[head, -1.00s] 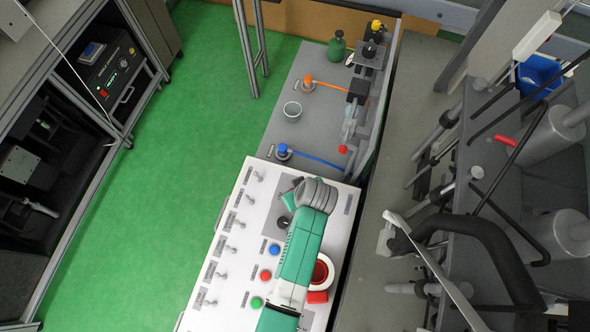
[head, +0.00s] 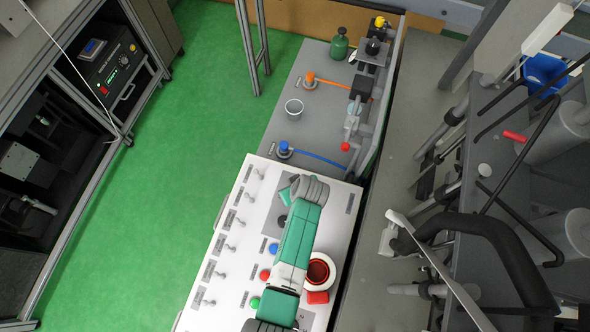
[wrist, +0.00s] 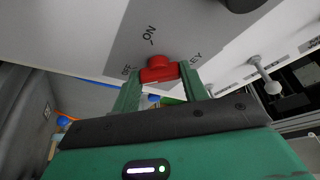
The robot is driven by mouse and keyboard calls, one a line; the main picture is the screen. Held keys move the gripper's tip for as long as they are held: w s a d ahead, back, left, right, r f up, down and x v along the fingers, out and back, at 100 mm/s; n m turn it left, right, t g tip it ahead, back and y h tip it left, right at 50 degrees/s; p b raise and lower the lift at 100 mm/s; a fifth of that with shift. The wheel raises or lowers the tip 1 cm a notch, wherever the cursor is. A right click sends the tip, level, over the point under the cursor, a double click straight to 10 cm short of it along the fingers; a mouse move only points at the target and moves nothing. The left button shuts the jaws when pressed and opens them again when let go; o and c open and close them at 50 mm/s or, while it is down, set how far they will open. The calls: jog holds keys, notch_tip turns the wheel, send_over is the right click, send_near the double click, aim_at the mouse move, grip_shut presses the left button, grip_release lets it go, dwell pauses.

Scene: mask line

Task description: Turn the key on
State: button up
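The red key (wrist: 158,66) stands out from a grey plate (wrist: 122,52) marked OFF, ON and KEY in the wrist view. My gripper (wrist: 160,74) has its two green fingers on either side of the key's wide red handle, and both fingertips appear to touch it. I cannot tell for certain which mark the key points to. In the head view, my arm and wrist cover the key, and only a small green part of my gripper (head: 285,196) shows beside the wrist, over the white control panel (head: 240,255).
The panel carries several toggle switches (head: 224,247), blue (head: 274,249), red (head: 265,275) and green (head: 255,302) buttons, and a red emergency stop (head: 318,271) close beside my arm. Green floor lies open to the left.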

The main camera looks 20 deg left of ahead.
jog(key=shift+m, duration=0.3)
jog(key=m+p, duration=0.1)
jog(key=m, duration=0.1)
jog(key=m+t+h, duration=0.1)
jog(key=shift+s+a+r+m+p, duration=0.1)
jog(key=shift+a+m+p, duration=0.05)
jog(key=shift+m+p, duration=0.25)
jog(key=m+h, duration=0.1)
jog(key=m, duration=0.3)
jog(key=shift+a+t+h, duration=0.1)
jog(key=shift+t+h, duration=0.3)
jog(key=m+h, duration=0.1)
jog(key=m, duration=0.1)
jog(key=m+b, duration=0.1)
jog(key=m, duration=0.2)
jog(key=shift+a+f+h, duration=0.1)
jog(key=shift+f+h, duration=0.1)
jog(key=shift+h, duration=0.2)
jog(key=shift+a+m+g+h+b, duration=0.1)
jog(key=shift+m+g+h+b, duration=0.2)
jog(key=shift+m+b, duration=0.6)
jog(key=shift+m+g+h+b, duration=0.2)
jog(key=shift+m+h+b, duration=0.2)
jog(key=shift+m, duration=0.9)
jog(key=o, duration=1)
jog(key=shift+r, duration=0.1)
jog(key=shift+r, duration=0.1)
